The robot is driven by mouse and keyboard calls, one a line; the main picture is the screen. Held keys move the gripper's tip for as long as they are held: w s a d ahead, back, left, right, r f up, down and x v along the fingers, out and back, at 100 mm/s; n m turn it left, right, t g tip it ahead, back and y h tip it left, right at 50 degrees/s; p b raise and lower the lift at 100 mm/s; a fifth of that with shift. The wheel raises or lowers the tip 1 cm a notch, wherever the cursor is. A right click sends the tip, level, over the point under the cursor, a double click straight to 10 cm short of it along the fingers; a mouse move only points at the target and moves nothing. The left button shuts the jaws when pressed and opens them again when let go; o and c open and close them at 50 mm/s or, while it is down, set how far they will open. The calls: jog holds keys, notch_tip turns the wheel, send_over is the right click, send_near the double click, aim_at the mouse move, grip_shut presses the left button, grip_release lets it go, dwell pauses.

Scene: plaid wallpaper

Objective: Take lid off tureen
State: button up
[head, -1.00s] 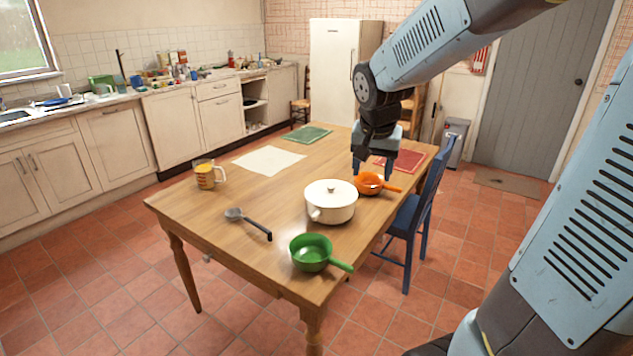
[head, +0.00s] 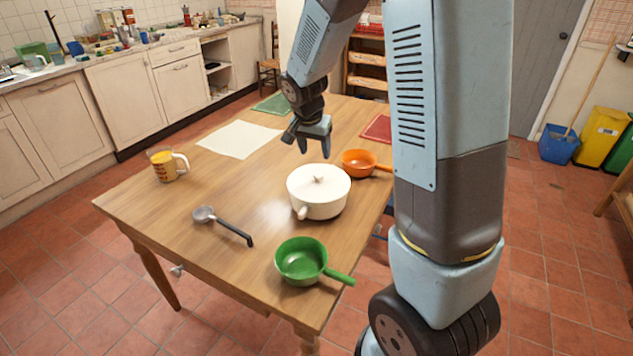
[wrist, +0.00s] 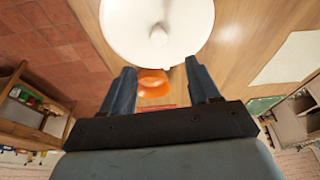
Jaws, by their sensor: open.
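The white tureen (head: 312,203) stands on the wooden table, with its lid (head: 325,181) seated on top and a small round knob (head: 318,179) in the lid's middle. The wrist view shows the lid (wrist: 140,35) and its knob (wrist: 158,36) from above, beyond my fingertips. My gripper (head: 315,149) is open and empty, above the table just behind the tureen.
An orange pan (head: 360,163) is close behind the tureen on the right; a green saucepan (head: 302,262) is in front. A ladle (head: 225,226) and a mug (head: 167,166) lie to the left. The table's left middle is clear around a white placemat (head: 238,139).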

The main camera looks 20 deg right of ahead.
send_over(318, 175)
jog(key=f, duration=0.4)
jog(key=shift+s+a, duration=0.35)
jog(key=shift+s, duration=0.05)
jog(key=shift+s+a+x, duration=0.1)
jog(key=shift+s+x, duration=0.05)
jog(key=shift+x, duration=0.8)
jog(key=shift+s+a+x, duration=0.1)
jog(key=shift+s+x, duration=0.05)
jog(key=shift+x, duration=1.75)
jog(key=shift+c, duration=0.2)
grip_shut()
